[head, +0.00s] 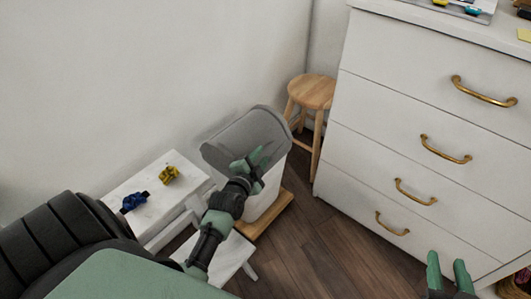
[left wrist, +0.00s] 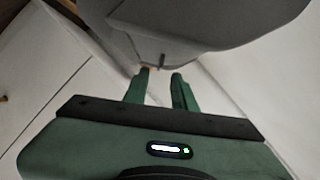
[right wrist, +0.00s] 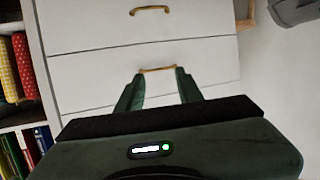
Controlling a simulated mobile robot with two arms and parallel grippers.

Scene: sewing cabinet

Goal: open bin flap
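The bin (head: 266,203) has a pale body and a grey top with a grey flap (head: 228,143). It stands on a wooden base by the wall. My left gripper (head: 253,162) is in front of the bin's top and overlaps the flap in the head view. In the left wrist view, the fingers (left wrist: 162,78) are apart with nothing between them, close to the edge of a large grey part (left wrist: 200,22). I cannot tell whether they touch it. My right gripper (head: 450,268) is open and empty in front of the white drawers; its fingers also show in the right wrist view (right wrist: 158,78).
A white step stool (head: 140,190) left of the bin carries blue and yellow items. A round wooden stool (head: 313,92) stands behind the bin. A white drawer cabinet (head: 400,105) with brass handles fills the right. Dark wood floor (head: 330,255) is clear between.

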